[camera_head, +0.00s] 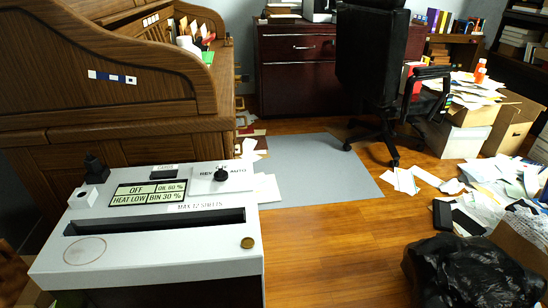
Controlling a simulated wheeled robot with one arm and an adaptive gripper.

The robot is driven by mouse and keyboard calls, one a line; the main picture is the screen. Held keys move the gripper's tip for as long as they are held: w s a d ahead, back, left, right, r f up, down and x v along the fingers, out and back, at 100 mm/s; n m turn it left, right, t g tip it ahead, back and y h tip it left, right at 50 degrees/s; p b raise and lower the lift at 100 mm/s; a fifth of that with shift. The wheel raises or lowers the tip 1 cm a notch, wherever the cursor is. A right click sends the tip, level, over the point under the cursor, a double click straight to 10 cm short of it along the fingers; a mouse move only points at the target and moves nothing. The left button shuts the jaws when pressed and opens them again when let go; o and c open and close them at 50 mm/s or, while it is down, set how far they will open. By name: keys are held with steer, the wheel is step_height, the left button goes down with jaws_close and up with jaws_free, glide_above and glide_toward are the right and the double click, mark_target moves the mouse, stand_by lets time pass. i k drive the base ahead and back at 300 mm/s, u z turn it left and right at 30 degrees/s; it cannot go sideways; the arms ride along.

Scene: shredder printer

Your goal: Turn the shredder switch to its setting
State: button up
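The shredder (150,262) stands at the lower left, with a light grey top and a long dark paper slot. Its switch is a black knob (221,174) on a pale plate at the top right, between the words REV and AUTO. A label just above the knob is partly hidden. I cannot tell which way the knob points. The display panel (148,193) reads OFF, OK 60 %, HEAT LOW and BIN 30 %. My gripper is not in view.
A wooden roll-top desk (120,85) stands behind the shredder. A black office chair (375,60) stands by a grey mat (310,170). Papers, boxes and a black bag (470,272) crowd the right side. The wooden floor right of the shredder (335,250) is clear.

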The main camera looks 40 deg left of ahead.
mark_target(220, 176)
steer(key=z, duration=0.2)
steer(key=k, duration=0.15)
steer(key=u, duration=2.7)
